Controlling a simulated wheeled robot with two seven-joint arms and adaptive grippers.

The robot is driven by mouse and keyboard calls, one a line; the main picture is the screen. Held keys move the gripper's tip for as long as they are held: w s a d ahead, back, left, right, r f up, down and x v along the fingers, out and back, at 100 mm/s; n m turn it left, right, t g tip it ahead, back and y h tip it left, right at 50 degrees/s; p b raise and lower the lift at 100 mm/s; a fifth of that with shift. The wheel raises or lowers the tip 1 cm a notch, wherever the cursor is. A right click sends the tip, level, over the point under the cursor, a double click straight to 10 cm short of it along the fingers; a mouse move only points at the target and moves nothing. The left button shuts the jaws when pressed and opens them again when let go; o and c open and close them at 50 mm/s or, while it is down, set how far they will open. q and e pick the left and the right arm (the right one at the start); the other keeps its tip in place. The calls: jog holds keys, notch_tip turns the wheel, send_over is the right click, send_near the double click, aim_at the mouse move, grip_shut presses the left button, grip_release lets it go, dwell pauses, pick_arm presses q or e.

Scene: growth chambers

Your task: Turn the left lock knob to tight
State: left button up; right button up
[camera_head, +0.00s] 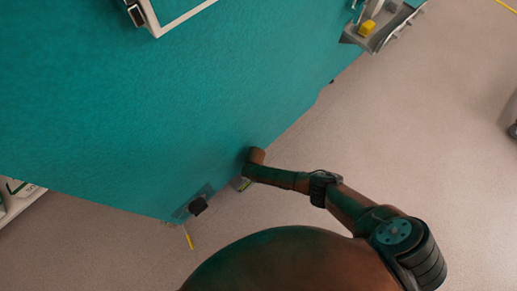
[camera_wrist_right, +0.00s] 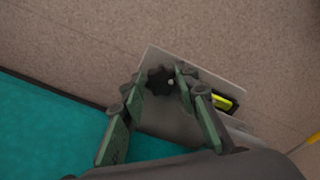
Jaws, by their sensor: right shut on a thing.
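A black lobed lock knob (camera_wrist_right: 157,84) stands on a pale metal plate (camera_wrist_right: 168,124) in the right wrist view. The fingers of my right gripper (camera_wrist_right: 161,78) are on both sides of it and shut on it. In the head view my right arm reaches to the lower edge of the teal chamber wall (camera_head: 150,110), and its gripper and that knob are hidden behind the arm. A second black knob (camera_head: 198,206) shows on the wall's lower edge, left of my arm and apart from it. Which way the gripped knob is turned cannot be told. My left gripper is not in view.
A yellow and black piece (camera_wrist_right: 222,101) lies beside the gripped knob. A yellow strip (camera_head: 188,238) is below the second knob. A grey tray with a yellow block (camera_head: 367,27) is at upper right. A shelf (camera_head: 20,202) is at lower left.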

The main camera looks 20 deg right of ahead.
jog(key=shift+w+a+r+m, duration=0.3)
jog(key=shift+w+m, duration=0.1)
jog(key=shift+w, duration=0.15)
jog(key=shift+d, duration=0.1)
jog(key=o, duration=1.1)
jog(key=shift+s+f, duration=0.1)
jog(key=shift+o, duration=0.2)
jog(key=shift+s+d, duration=0.1)
jog(key=shift+s, duration=0.15)
notch_tip(320, 180, up, 12)
